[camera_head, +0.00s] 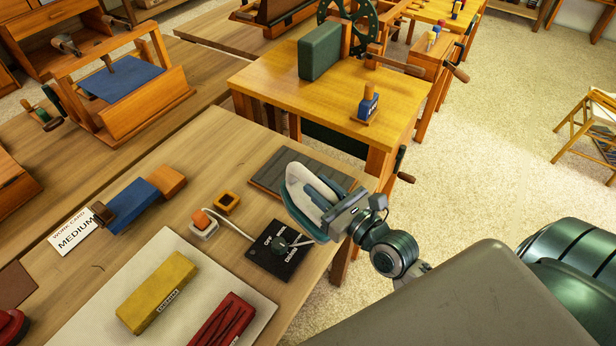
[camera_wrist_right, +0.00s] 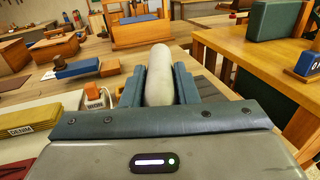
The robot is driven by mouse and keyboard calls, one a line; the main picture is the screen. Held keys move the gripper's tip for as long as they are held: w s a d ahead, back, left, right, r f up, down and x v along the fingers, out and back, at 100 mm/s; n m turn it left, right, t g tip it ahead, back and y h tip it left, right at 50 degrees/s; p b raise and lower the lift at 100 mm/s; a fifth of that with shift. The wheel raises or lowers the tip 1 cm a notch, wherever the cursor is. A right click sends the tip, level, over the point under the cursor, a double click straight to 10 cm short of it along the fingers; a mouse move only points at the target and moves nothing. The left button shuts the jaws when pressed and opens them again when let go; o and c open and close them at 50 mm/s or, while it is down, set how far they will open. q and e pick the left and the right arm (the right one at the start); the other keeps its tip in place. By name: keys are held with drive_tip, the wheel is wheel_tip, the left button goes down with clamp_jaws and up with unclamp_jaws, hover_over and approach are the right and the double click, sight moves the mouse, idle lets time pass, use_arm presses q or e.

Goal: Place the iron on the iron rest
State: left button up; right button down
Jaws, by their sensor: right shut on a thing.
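The iron (camera_head: 303,196), pale with a grey-teal body, is held by my right gripper (camera_head: 338,216) near the right edge of the wooden table. In the right wrist view the gripper (camera_wrist_right: 160,88) has its two blue-grey fingers closed on either side of the pale iron handle (camera_wrist_right: 160,70). The dark slatted iron rest (camera_head: 268,178) lies flat on the table, just behind and left of the iron, which overlaps part of it in the head view. I cannot tell whether the iron touches the rest. My left gripper is not in view.
A black dial panel (camera_head: 279,253) lies in front of the rest, with an orange-topped white block (camera_head: 203,227) and cable beside it. Yellow (camera_head: 157,292) and red (camera_head: 226,322) blocks lie on a pale mat. Another wooden table (camera_head: 335,95) stands behind.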

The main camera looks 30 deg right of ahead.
drive_tip(key=d+n+y+b, duration=0.1)
drive_tip(key=d+f+g+y+b, duration=0.1)
drive_tip(key=shift+s+f+n+y, duration=0.1)
drive_tip(key=shift+s+n+y, duration=0.25)
drive_tip(key=shift+n+y, duration=0.05)
drive_tip(key=shift+d+f, duration=0.15)
drive_tip(key=shift+d, duration=0.1)
drive_tip(key=shift+s+d+f+n+g+y+b, duration=0.1)
drive_tip(key=shift+d+n+g+y+b, duration=0.2)
drive_tip(key=shift+d+n+y+b, duration=0.3)
drive_tip(key=shift+a, duration=0.1)
drive_tip(key=shift+w, duration=0.45)
drive_tip(key=w+d+f, duration=0.1)
drive_tip(key=w+f, duration=0.1)
drive_tip(key=w, duration=0.5)
drive_tip(key=w+d+f, duration=0.1)
drive_tip(key=w+f, duration=0.2)
drive_tip(key=w, duration=0.5)
drive_tip(key=shift+d+y+b, duration=0.15)
drive_tip(key=shift+y+b, duration=0.15)
drive_tip(key=shift+b, duration=0.1)
